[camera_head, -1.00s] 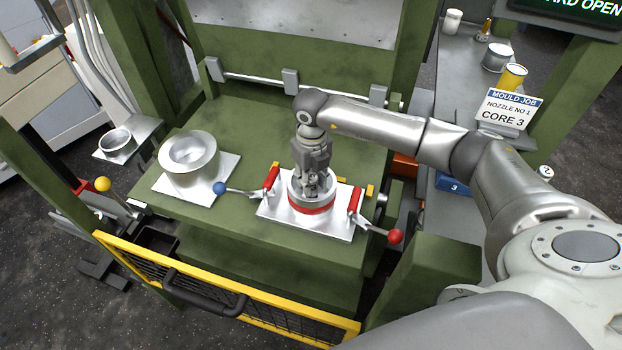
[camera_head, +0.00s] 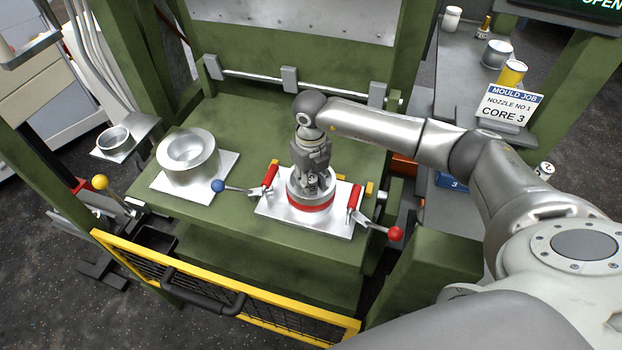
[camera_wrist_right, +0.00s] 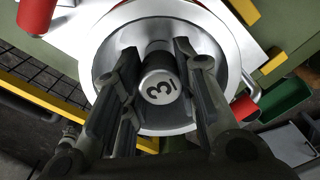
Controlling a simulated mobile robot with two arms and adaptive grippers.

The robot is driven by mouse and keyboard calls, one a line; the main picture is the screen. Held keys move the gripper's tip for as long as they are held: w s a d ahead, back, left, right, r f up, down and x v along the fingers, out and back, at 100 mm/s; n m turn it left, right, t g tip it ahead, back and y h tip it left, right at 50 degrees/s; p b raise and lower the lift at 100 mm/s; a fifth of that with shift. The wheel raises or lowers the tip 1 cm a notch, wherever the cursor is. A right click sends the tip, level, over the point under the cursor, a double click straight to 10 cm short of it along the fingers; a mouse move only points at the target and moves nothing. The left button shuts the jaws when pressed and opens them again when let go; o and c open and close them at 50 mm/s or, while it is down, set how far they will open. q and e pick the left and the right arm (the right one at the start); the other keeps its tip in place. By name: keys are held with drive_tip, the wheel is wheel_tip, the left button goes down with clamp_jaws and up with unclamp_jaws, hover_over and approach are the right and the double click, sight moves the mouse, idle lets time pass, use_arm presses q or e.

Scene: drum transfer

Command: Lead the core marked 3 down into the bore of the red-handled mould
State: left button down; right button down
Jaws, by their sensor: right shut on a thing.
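The red-handled mould (camera_head: 312,205) is a silver cylinder with a red band on a square plate, with red handles at both sides. My right gripper (camera_head: 313,187) points down at its top opening. In the right wrist view my right gripper (camera_wrist_right: 158,88) is shut on the core marked 3 (camera_wrist_right: 160,86), a dark-sided cylinder with a pale end face. The core lies within the outline of the mould's round silver rim (camera_wrist_right: 195,45). Its lower end is hidden, so I cannot tell how deep it sits. My left gripper is not in view.
A second silver mould (camera_head: 187,160) stands on a plate to the left on the green press bed (camera_head: 235,125). A blue-knobbed lever (camera_head: 219,186) and a red-knobbed lever (camera_head: 396,234) stick out beside the mould. A yellow guard frame (camera_head: 225,290) runs along the front.

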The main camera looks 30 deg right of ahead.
drive_tip(key=c, duration=1.1)
unclamp_jaws()
drive_tip(key=shift+o, duration=0.2)
wheel_tip(320, 180, up, 12)
